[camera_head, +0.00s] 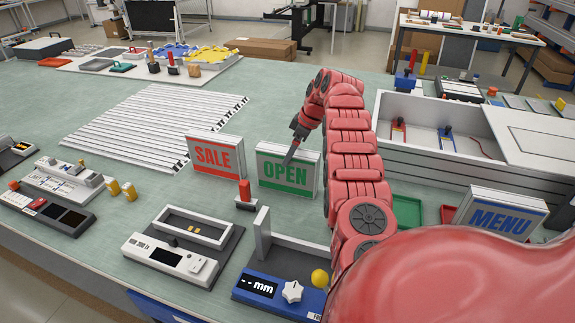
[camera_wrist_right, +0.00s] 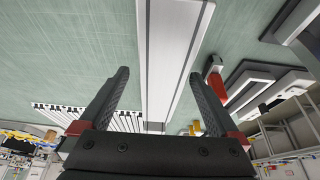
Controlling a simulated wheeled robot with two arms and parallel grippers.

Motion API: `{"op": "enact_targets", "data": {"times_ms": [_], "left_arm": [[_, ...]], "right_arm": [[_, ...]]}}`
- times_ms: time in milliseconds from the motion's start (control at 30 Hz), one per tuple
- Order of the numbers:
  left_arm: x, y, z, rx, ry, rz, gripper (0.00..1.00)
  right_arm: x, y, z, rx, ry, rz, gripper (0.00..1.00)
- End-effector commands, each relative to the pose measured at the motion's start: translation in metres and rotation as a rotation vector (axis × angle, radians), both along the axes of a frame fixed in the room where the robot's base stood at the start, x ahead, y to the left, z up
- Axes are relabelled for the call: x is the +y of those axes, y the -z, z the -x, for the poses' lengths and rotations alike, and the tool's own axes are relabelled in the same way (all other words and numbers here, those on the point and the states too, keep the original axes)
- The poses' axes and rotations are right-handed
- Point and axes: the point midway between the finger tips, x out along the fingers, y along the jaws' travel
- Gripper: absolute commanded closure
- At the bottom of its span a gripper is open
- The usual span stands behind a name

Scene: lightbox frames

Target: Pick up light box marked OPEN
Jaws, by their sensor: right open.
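The light box marked OPEN (camera_head: 286,170) stands upright on the table, white with green lettering and a green lower band. My right gripper (camera_head: 291,152) is above its top edge, with a dark finger overlapping the sign face. In the right wrist view, a long white box (camera_wrist_right: 172,60) runs between the two dark fingers of the gripper (camera_wrist_right: 158,75). The fingers are apart, with a gap on each side of the box. The SALE light box (camera_head: 216,157) stands to the left, and the MENU light box (camera_head: 497,213) to the right. My left gripper is not in view.
A red-handled tool (camera_head: 245,195) stands just in front of the SALE and OPEN boxes. White slats (camera_head: 160,120) lie behind. An open white case (camera_head: 420,140) is at right.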

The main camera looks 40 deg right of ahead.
Motion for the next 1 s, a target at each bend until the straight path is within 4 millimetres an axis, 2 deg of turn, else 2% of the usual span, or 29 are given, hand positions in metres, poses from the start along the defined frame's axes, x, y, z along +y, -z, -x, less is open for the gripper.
{"op": "enact_targets", "data": {"times_ms": [500,767,1000], "left_arm": [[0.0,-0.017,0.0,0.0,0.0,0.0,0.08],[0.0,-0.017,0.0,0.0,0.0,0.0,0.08],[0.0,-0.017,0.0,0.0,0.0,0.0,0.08]], "right_arm": [[0.008,0.037,-0.009,0.002,0.001,-0.003,0.03],[0.008,0.04,-0.011,-0.001,0.001,0.0,0.03],[0.008,0.04,-0.011,-0.001,0.001,0.0,0.44]]}}
